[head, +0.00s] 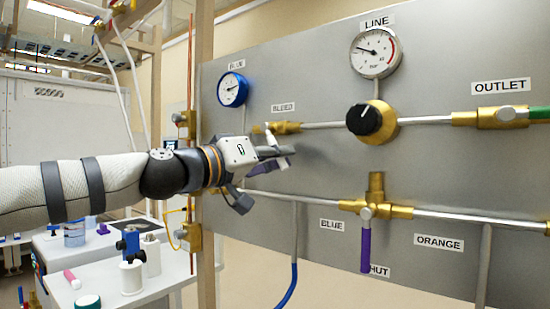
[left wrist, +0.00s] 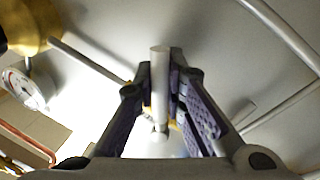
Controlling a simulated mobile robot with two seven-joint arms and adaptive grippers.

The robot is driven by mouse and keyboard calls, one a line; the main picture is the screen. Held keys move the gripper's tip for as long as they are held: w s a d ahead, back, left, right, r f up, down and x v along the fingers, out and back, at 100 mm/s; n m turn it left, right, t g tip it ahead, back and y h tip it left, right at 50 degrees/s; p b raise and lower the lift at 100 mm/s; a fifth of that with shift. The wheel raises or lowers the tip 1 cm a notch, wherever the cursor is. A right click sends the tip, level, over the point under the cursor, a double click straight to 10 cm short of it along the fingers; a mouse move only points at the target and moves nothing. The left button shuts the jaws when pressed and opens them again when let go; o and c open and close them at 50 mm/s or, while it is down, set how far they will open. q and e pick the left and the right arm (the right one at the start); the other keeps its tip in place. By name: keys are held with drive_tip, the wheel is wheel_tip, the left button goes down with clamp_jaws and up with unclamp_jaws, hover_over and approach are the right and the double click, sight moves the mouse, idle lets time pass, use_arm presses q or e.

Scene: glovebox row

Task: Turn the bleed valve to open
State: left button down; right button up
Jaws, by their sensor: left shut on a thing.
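The bleed valve (head: 286,127) is a brass fitting on the grey panel, under the label BLEED (head: 283,107). My left gripper (head: 280,152) reaches in from the left, just below the valve and in front of the panel. In the left wrist view, the left gripper (left wrist: 161,82) has its two purple-padded fingers closed around a pale grey rod-like handle (left wrist: 159,62). The handle's end sticks out beyond the fingertips. Behind the fingers, only a little brass shows, so the joint of handle and valve is mostly hidden. My right gripper is not in view.
A line gauge (head: 375,51) and a black knob (head: 364,120) are right of the valve; a blue gauge (head: 233,89) is upper left. A purple-handled lever (head: 366,245) hangs on the lower pipe. Pipes cross the panel. A white bench (head: 105,285) stands lower left.

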use_arm(q)
drive_tip(key=shift+s+d+r+n, duration=0.15)
drive_tip(key=shift+n, duration=0.35)
drive_tip(key=c, duration=1.6)
unclamp_jaws()
drive_tip(key=shift+c, duration=0.2)
